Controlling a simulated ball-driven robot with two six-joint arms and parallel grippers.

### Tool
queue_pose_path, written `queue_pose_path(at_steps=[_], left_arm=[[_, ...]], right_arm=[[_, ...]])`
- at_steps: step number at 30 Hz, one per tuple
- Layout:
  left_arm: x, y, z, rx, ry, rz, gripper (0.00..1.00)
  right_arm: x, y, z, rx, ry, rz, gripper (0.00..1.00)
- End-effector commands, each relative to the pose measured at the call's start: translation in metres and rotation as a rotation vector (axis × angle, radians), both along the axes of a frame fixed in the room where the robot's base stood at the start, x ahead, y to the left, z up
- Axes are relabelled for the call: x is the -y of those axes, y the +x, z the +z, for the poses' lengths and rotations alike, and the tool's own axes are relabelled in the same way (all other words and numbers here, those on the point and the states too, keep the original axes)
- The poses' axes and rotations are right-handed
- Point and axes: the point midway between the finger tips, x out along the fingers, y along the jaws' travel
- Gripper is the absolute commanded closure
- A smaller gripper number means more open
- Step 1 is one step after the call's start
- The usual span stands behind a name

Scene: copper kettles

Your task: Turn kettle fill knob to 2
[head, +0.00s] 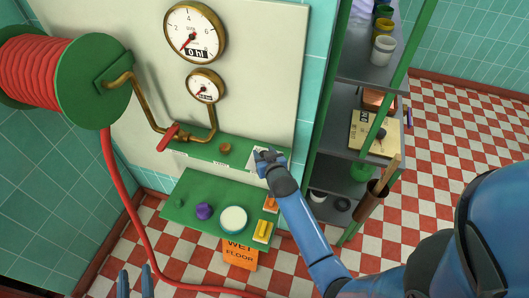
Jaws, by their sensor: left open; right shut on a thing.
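My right gripper (268,156) reaches up to the right end of a green wall ledge (200,148) and is shut there, in front of a pale dial plate (253,160). What it grips is almost wholly hidden by the fingers; from its place on the plate it looks like the fill knob. Its setting cannot be read. A small brown knob (225,147) sits on the ledge to the left, apart from the gripper. A large round gauge (195,33) above has a red needle and a readout window. My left gripper (135,285) is open and empty at the bottom edge.
A smaller gauge (205,86) and a red-handled valve (168,138) sit on brass pipe. A lower green shelf (185,215) holds a purple item (204,211), a white round tub (233,219) and a yellow block (263,230). A red hose (122,190) hangs left; shelving stands right.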

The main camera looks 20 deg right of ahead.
Motion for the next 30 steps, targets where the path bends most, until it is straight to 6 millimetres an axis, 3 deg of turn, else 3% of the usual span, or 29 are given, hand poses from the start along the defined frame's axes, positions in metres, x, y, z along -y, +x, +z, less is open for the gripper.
queue_pose_path(at_steps=[8,14,30], left_arm=[[0.0,0.0,-0.019,0.0,0.0,0.0,0.57],[0.0,0.0,-0.044,0.0,0.0,0.0,0.57],[0.0,0.0,-0.15,0.0,0.0,0.0,0.57]], right_arm=[[-0.001,0.0,-0.005,-0.001,0.0,-0.13,0.82],[-0.002,0.0,-0.007,0.002,0.002,-0.235,0.82],[-0.002,0.001,-0.009,0.003,0.006,-0.687,0.82]])
